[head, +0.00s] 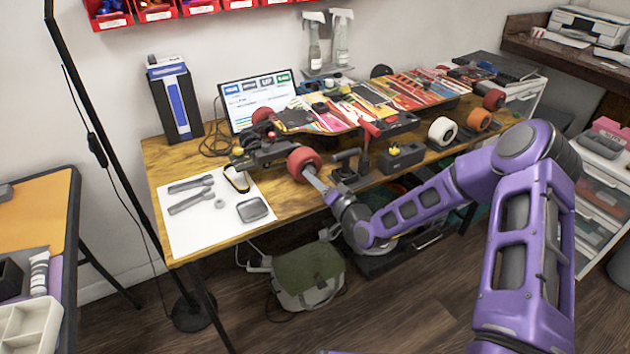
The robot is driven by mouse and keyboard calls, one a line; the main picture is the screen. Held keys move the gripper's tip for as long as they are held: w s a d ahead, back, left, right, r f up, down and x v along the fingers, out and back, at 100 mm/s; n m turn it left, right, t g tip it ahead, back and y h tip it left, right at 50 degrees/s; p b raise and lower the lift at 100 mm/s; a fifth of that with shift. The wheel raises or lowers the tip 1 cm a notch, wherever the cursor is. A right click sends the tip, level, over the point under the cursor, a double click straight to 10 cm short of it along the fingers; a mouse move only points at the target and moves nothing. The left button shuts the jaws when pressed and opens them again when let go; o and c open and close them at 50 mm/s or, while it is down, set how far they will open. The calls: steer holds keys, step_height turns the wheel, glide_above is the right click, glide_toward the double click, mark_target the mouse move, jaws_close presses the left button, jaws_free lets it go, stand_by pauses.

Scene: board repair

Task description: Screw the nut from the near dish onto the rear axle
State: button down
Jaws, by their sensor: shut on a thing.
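A skateboard truck (262,153) with the rear axle sits at the left end of the bench, with a red wheel (303,161) on its near side. My gripper (313,177) reaches in from the lower right, its fingertips at the outer face of that wheel. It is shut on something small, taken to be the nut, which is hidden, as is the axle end. I cannot tell whether the nut touches the axle. The near dish (252,210), small and dark grey, lies on the white mat (200,232); no nut shows in it.
Wrenches (190,194) and a small grey ring (220,203) lie on the mat. A colourful skateboard deck (330,113), a black block with a yellow top (401,154) and loose wheels (442,130) stand to the right. A monitor (257,100) stands behind. A green bag (308,273) is on the floor.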

steer(key=shift+a+m, duration=0.1)
steer(key=shift+m, duration=0.2)
steer(key=m, duration=0.5)
steer(key=shift+r+y, duration=0.2)
steer(key=shift+y, duration=0.1)
steer(key=c, duration=0.6)
jaws_free()
steer(key=shift+c, duration=0.9)
steer(key=shift+s, duration=0.1)
steer(key=v, duration=0.7)
steer(key=shift+s, duration=0.2)
